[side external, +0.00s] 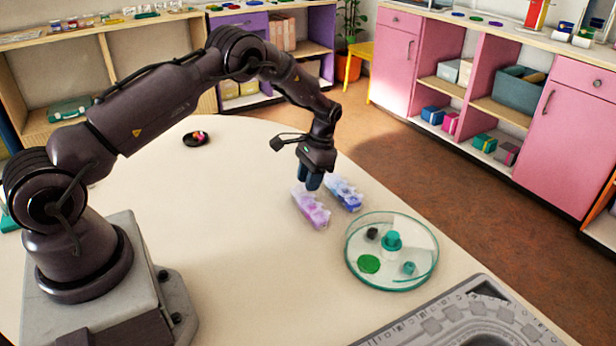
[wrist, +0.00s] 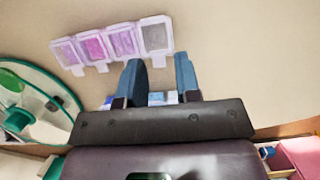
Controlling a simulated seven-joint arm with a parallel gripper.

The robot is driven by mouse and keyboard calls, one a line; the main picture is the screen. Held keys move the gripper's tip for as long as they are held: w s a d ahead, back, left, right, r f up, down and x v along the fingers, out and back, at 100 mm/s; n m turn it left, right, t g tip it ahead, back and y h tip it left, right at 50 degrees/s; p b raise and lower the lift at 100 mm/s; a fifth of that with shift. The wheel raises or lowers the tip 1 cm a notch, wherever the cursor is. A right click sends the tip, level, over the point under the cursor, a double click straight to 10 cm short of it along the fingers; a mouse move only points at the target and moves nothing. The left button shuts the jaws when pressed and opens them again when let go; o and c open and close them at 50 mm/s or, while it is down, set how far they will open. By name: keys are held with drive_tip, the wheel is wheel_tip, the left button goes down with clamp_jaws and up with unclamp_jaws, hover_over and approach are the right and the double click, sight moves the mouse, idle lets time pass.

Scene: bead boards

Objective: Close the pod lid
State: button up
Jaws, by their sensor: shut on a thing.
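A purple pod case (side external: 312,210) with several lidded compartments lies on the table. It also shows in the wrist view (wrist: 112,45), where its right end compartment looks grey and its tabs face my gripper. A blue pod case (side external: 345,194) lies beside it; in the wrist view a blue and white part of it (wrist: 161,99) shows low between my fingers, the rest mostly hidden by the gripper body. My gripper (side external: 311,185) points down by the far ends of both cases. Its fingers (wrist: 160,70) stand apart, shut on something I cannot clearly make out.
A round clear dish (side external: 433,262) with teal, green and dark pieces stands to the right of the cases. A grey bead board (side external: 440,330) lies at the front right. A small black dish (side external: 190,142) with colored pieces sits at the back left. The table's middle is clear.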

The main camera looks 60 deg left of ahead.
idle(0.4)
drive_tip(key=o, duration=0.6)
drive_tip(key=v, duration=1.3)
